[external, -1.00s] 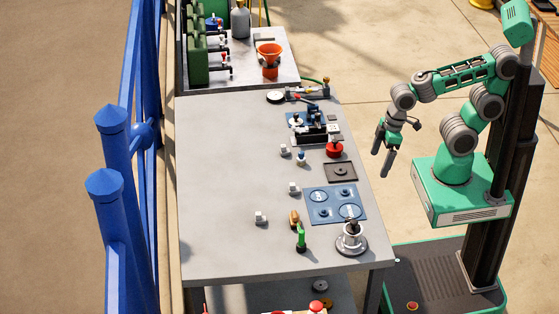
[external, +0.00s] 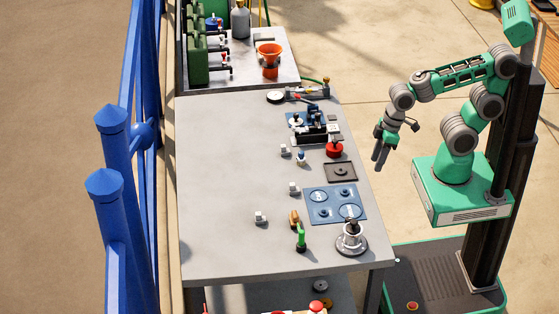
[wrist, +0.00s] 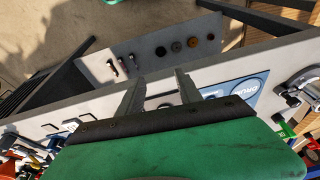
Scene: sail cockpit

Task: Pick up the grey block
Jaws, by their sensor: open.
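I cannot tell for sure which thing is the grey block. Small pale grey pieces stand on the grey table (external: 225,180) in the external view: one left of the blue plate (external: 293,188), one farther left (external: 260,218) and one towards the back (external: 285,150). They are too small to make out. My gripper (external: 380,158) hangs to the right of the table's right edge, fingers pointing down, away from all of them. In the wrist view my gripper (wrist: 161,78) is open, with its fingers apart and nothing seen between them.
A blue panel (external: 324,214), a dark plate (external: 341,172), a metal flanged post (external: 351,240), a green-handled part (external: 301,239) and a red round part (external: 334,149) crowd the table's right side. Its left half is clear.

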